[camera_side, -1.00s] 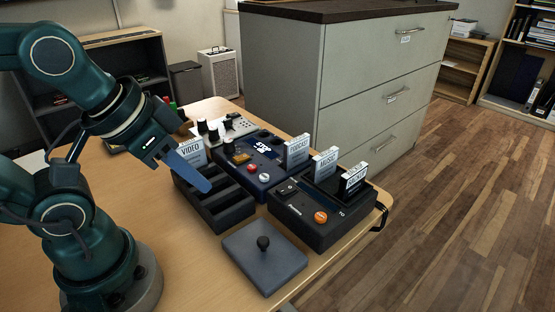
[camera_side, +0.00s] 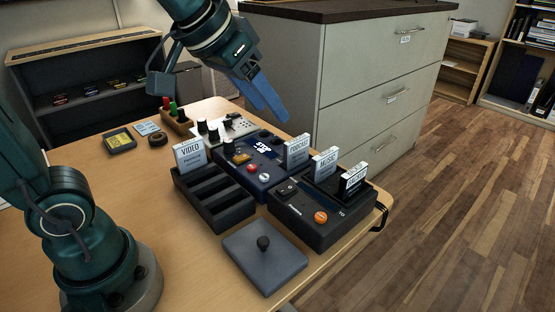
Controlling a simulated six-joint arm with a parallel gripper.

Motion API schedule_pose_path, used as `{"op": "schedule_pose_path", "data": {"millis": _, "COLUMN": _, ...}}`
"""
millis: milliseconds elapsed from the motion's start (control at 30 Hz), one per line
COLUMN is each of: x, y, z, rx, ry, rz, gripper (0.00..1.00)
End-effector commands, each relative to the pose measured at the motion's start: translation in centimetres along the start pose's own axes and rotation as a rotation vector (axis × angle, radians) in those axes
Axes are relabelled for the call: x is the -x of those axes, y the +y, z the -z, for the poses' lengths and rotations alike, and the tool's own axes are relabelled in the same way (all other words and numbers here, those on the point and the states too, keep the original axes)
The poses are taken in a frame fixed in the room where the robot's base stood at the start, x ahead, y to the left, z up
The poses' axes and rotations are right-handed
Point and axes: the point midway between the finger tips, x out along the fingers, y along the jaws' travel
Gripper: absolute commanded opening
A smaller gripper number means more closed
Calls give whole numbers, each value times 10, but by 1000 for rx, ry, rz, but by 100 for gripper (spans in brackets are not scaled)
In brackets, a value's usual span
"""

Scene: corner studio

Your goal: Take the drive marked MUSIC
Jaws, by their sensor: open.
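The drive marked MUSIC (camera_side: 325,164) is a white upright card-like block with a dark label. It stands at the back of the black device with the orange knob (camera_side: 306,221), between the PODCAST drive (camera_side: 298,151) and a black-labelled drive (camera_side: 353,180). The VIDEO drive (camera_side: 190,153) stands in the black slotted rack (camera_side: 215,198), whose other slots look empty. My gripper (camera_side: 277,113) is open and empty, with blue fingers. It is in the air above the blue device (camera_side: 250,165), to the upper left of the PODCAST and MUSIC drives, touching neither.
A grey plate with a black knob (camera_side: 264,258) lies at the table's front. A white device with black knobs (camera_side: 228,128) and a block with coloured pegs (camera_side: 175,117) stand behind. A grey drawer cabinet (camera_side: 345,75) rises behind the table. The wooden table (camera_side: 150,220) is clear at left.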

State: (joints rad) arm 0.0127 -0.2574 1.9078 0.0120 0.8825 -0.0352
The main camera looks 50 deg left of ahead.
Motion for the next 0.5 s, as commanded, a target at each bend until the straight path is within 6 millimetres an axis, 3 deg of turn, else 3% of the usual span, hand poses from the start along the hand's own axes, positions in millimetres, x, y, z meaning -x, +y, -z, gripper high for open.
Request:
{"op": "schedule_pose_path", "data": {"millis": 100, "x": -26, "y": 2, "z": 29, "rx": 0, "ry": -21, "rz": -1, "gripper": 54}}
{"op": "schedule_pose_path", "data": {"millis": 233, "x": -60, "y": 6, "z": 52, "rx": -3, "ry": -47, "rz": -1, "gripper": 54}}
{"op": "schedule_pose_path", "data": {"millis": 367, "x": -99, "y": 9, "z": 64, "rx": -7, "ry": -87, "rz": -2, "gripper": 54}}
{"op": "schedule_pose_path", "data": {"millis": 500, "x": -137, "y": 12, "z": 62, "rx": -12, "ry": -139, "rz": -1, "gripper": 54}}
